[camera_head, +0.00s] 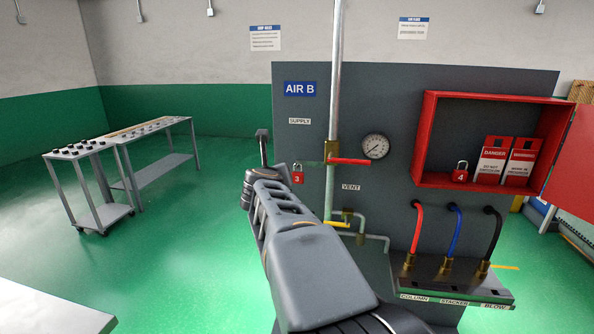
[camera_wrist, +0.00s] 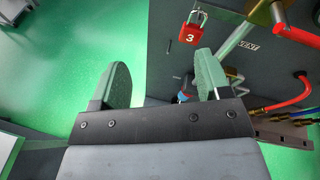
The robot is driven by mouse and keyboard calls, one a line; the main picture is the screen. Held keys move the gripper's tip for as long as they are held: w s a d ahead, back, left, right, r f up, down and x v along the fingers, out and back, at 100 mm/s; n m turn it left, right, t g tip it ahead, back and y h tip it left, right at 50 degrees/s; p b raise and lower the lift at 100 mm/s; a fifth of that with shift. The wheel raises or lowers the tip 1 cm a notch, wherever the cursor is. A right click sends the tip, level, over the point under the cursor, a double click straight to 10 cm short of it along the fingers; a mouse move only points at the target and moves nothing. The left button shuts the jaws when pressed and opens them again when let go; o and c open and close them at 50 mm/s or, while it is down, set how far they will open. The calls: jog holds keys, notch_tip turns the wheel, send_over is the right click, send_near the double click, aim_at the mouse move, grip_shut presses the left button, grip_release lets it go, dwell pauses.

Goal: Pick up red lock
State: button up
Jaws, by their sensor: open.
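A red lock marked 3 (camera_head: 298,176) hangs by its shackle on the grey panel, just left of the red-handled valve (camera_head: 350,161). In the wrist view this lock (camera_wrist: 190,40) is at the top, beyond the tip of the right-hand finger and apart from it. A second red lock marked 4 (camera_head: 460,174) is in the open red cabinet (camera_head: 427,140). My gripper (camera_wrist: 161,62) is open, with nothing between its two fingers. In the head view my arm reaches up to the left of lock 3, and the fingers are hard to make out.
Red danger tags (camera_head: 493,160) are in the cabinet beside lock 4. A vertical pipe (camera_head: 334,90) and a gauge (camera_head: 375,146) are close to lock 3. Red, blue and black hoses (camera_head: 453,230) are lower right. Tables (camera_head: 150,135) stand left, with open green floor between.

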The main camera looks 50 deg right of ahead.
aim_at(297, 174)
jog(key=d+f+m+g, duration=0.1)
jog(key=d, duration=0.2)
jog(key=d+f+m+g, duration=0.1)
jog(key=d+m, duration=0.1)
jog(key=d, duration=0.1)
jog(key=w+d+f+m, duration=0.1)
jog(key=d+m, duration=0.1)
jog(key=d, duration=0.1)
jog(key=shift+d+f+g, duration=0.1)
jog(key=shift+f+g, duration=0.05)
jog(key=shift+g, duration=0.25)
jog(key=shift+h, duration=0.3)
jog(key=shift+p+x, duration=0.4)
jog(key=shift+x, duration=2.75)
jog(key=shift+f, duration=0.15)
jog(key=shift+c, duration=0.2)
jog(key=c, duration=1)
